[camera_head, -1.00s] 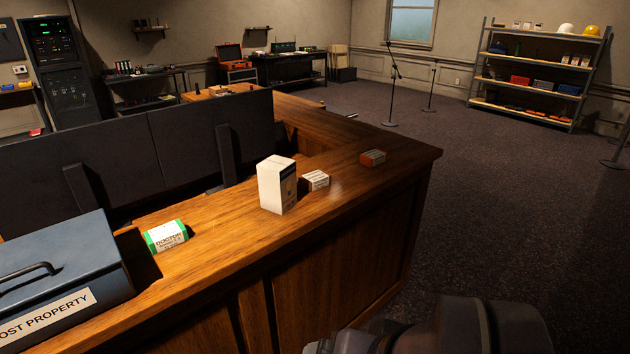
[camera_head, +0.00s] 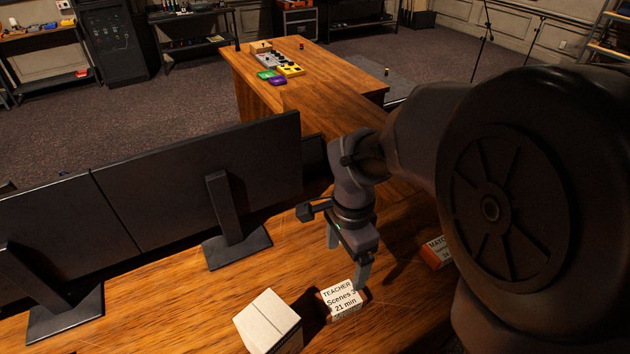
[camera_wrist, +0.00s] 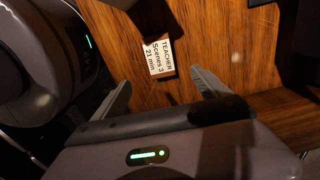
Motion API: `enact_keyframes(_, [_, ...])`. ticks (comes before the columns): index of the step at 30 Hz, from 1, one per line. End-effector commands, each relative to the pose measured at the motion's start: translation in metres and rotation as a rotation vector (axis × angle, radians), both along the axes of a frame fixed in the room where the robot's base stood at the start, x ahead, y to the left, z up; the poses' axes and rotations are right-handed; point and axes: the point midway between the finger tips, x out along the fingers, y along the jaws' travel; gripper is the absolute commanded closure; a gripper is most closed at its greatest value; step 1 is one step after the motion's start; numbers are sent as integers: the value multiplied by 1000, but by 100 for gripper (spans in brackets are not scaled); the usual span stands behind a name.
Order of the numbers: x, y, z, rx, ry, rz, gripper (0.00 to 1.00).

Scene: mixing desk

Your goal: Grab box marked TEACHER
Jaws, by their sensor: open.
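The box marked TEACHER (camera_head: 342,299) lies on the wooden desk, its white label facing up, reading "TEACHER Scenes 3 21 min". It also shows in the wrist view (camera_wrist: 158,57), beyond and between my fingers. My gripper (camera_head: 348,266) is open and empty, pointing down just above and behind the box in the head view. One finger overlaps the box's edge there; I cannot tell whether it touches. In the wrist view, my gripper's fingers (camera_wrist: 160,90) stand apart with bare wood between them.
A taller white box (camera_head: 268,322) stands close to the left of the TEACHER box. Another labelled box (camera_head: 437,252) lies to the right, partly behind my arm. Monitors (camera_head: 200,172) stand along the desk's far side. Coloured items (camera_head: 280,70) lie on the far desk section.

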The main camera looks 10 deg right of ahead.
Motion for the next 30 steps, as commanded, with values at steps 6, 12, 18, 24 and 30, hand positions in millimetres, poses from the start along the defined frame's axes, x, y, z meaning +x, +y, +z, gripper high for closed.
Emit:
enact_keyframes(6, [-1, 0, -73, 0, 4, 2, 15])
enact_keyframes(12, [-1, 0, -108, 0, 2, 1, 15])
enact_keyframes(18, [6, -3, -143, 0, 3, 2, 15])
enact_keyframes(24, [7, -3, -163, 0, 0, 1, 15])
enact_keyframes(30, [7, -3, -162, 0, -1, 2, 20])
